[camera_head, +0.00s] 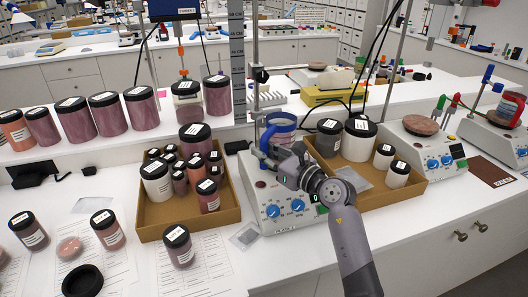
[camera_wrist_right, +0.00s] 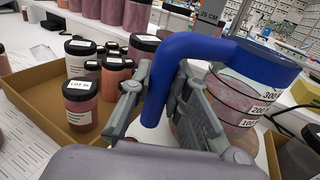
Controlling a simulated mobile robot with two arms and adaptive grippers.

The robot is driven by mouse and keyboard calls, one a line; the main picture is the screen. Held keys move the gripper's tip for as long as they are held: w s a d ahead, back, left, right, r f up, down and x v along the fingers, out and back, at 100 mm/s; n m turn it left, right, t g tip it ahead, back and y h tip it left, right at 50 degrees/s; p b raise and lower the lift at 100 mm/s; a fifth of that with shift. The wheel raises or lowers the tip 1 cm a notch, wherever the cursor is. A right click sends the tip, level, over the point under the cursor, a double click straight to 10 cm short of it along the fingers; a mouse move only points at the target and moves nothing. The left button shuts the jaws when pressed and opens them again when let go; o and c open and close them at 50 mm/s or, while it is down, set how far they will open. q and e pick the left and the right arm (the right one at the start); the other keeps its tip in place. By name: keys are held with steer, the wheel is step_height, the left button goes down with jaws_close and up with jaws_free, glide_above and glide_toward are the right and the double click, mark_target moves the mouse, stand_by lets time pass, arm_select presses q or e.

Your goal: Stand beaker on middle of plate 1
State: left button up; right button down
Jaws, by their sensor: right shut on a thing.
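A clear beaker (camera_head: 283,124) with a blue rim and blue handle stands upright over the rear part of a white hot plate with two blue knobs (camera_head: 272,211), which I take for plate 1. In the right wrist view the beaker (camera_wrist_right: 245,95) shows pinkish contents and printed volume marks. My right gripper (camera_head: 277,155) is shut on the blue handle, with a finger on each side of it in the wrist view (camera_wrist_right: 155,95). The gripper hides much of the plate top, and I cannot tell whether the beaker's base touches it. My left gripper is not in view.
A cardboard tray of jars (camera_head: 148,226) stands just left of the plate, and another tray (camera_head: 415,190) stands close on its right. A hot plate with a pinkish dish (camera_head: 425,145) is farther right. A metal stand rod rises behind the beaker.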

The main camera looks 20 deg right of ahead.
steer(key=shift+f+b, duration=0.3)
steer(key=shift+f, duration=0.15)
steer(key=c, duration=1.6)
jaws_free()
steer(key=shift+o, duration=0.7)
steer(key=shift+f, duration=0.1)
